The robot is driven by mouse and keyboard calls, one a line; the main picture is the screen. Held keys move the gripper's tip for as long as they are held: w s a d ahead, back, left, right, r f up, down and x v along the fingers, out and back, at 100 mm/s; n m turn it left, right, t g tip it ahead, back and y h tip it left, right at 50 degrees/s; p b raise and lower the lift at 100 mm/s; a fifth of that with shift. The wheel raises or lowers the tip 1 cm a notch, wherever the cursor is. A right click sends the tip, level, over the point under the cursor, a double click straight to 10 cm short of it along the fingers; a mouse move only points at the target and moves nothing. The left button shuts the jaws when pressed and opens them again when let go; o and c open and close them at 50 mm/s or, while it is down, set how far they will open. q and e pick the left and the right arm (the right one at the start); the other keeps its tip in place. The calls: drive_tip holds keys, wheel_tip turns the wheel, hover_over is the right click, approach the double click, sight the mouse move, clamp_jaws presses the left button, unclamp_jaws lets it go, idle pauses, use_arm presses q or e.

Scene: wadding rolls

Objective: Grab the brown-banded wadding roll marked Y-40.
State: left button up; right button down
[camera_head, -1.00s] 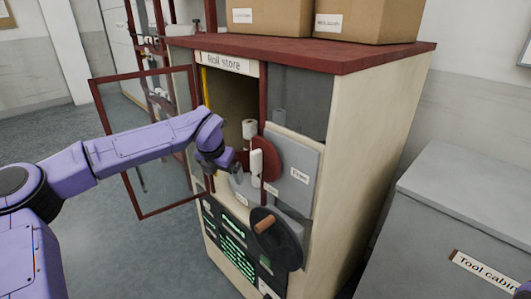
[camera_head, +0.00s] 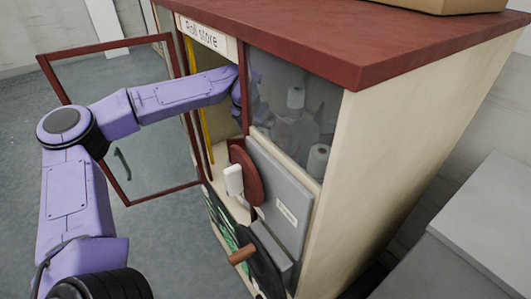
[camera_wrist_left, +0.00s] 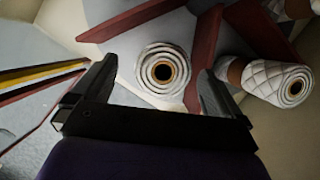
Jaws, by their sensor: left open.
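In the left wrist view my left gripper (camera_wrist_left: 150,88) is open, with its fingers apart. A white wadding roll (camera_wrist_left: 162,72) with a brown core shows end-on between and beyond the fingers. A second white quilted roll (camera_wrist_left: 278,82) lies to the right, with a brownish part at its far end; no marking is readable on either. In the head view my left arm reaches through the open front of the roll store (camera_head: 207,33), and its gripper is hidden inside. White rolls (camera_head: 295,97) and (camera_head: 318,160) show through the glass. My right gripper is not in view.
The glazed door (camera_head: 125,120) stands open at left. A red disc (camera_head: 246,172) with a white handle, a grey panel (camera_head: 280,197) and a brown-handled crank (camera_head: 243,254) sit on the front. In the wrist view, red dividers (camera_wrist_left: 205,50) flank the end-on roll.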

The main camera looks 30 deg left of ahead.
use_arm(q)
drive_tip(key=shift+s+d+f+p, duration=0.1)
drive_tip(key=shift+s+f+p, duration=0.05)
drive_tip(key=shift+f+p, duration=0.3)
drive_tip(key=shift+s+d+f+p, duration=0.15)
drive_tip(key=shift+f+p, duration=0.15)
drive_tip(key=shift+f, duration=0.2)
drive_tip(key=w+f, duration=0.2)
drive_tip(key=f, duration=0.1)
drive_tip(key=shift+w+a+f, duration=0.1)
drive_tip(key=shift+w, duration=0.15)
drive_tip(key=shift+s+r, duration=0.2)
drive_tip(key=shift+s, duration=0.1)
drive_tip(key=c, duration=0.3)
drive_tip(key=shift+s+r, duration=0.1)
drive_tip(key=shift+s, duration=0.05)
drive_tip(key=c, duration=1)
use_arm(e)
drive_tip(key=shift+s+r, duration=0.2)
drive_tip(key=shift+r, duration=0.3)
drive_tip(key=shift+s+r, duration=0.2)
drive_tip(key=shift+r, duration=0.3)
